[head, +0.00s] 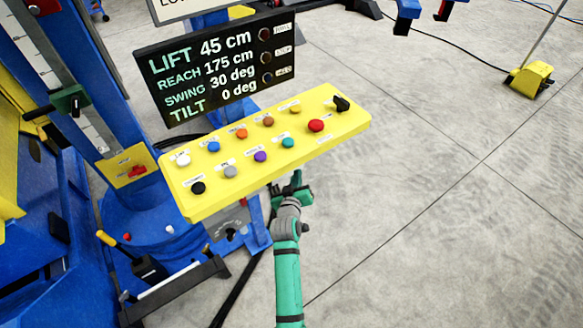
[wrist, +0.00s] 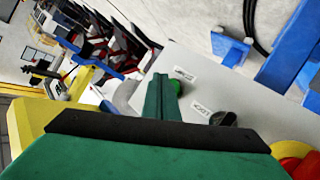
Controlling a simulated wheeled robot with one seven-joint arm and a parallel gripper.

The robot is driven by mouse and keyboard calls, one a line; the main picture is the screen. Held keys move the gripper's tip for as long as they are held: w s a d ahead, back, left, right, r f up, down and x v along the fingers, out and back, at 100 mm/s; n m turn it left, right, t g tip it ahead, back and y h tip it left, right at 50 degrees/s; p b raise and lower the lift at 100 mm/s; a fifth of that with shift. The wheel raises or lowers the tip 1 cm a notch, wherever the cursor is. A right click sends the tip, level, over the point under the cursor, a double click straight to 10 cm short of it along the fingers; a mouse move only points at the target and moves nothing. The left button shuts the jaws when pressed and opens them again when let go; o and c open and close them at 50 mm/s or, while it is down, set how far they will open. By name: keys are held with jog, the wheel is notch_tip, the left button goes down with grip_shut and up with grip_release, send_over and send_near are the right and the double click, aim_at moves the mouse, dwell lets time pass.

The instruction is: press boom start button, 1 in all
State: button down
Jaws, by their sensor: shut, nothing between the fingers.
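In the wrist view a green button (wrist: 176,86) sits on a pale grey panel (wrist: 205,60), beside a small label I cannot read clearly. My gripper (wrist: 161,96) is shut and empty. Its green fingers stand right beside the green button and partly cover it; I cannot tell whether they touch it. In the head view my gripper (head: 291,187) is low, just past the front edge of the yellow console (head: 345,125), which hides part of it. The green button cannot be made out in the head view.
A black knob (wrist: 223,118) and a red button on a yellow base (wrist: 295,162) are close by on the grey panel. Several coloured buttons top the yellow console. A display (head: 215,65) reads lift, reach, swing and tilt. Open floor (head: 430,230) lies right.

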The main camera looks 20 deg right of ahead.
jog(key=shift+w+a, duration=0.1)
jog(key=shift+a, duration=0.05)
jog(key=shift+w+a, duration=0.2)
jog(key=shift+w, duration=0.2)
jog(key=shift+w+a, duration=0.15)
jog(key=shift+w, duration=0.25)
dwell(0.8)
jog(key=shift+s+d, duration=0.35)
jog(key=shift+s, duration=0.55)
jog(key=shift+s+d, duration=0.3)
jog(key=shift+s, duration=0.45)
jog(key=shift+s+d, duration=0.3)
jog(key=shift+s, duration=0.5)
jog(key=shift+s+d, duration=0.3)
jog(key=shift+s, duration=0.45)
jog(key=shift+a, duration=0.1)
jog(key=shift+d, duration=0.2)
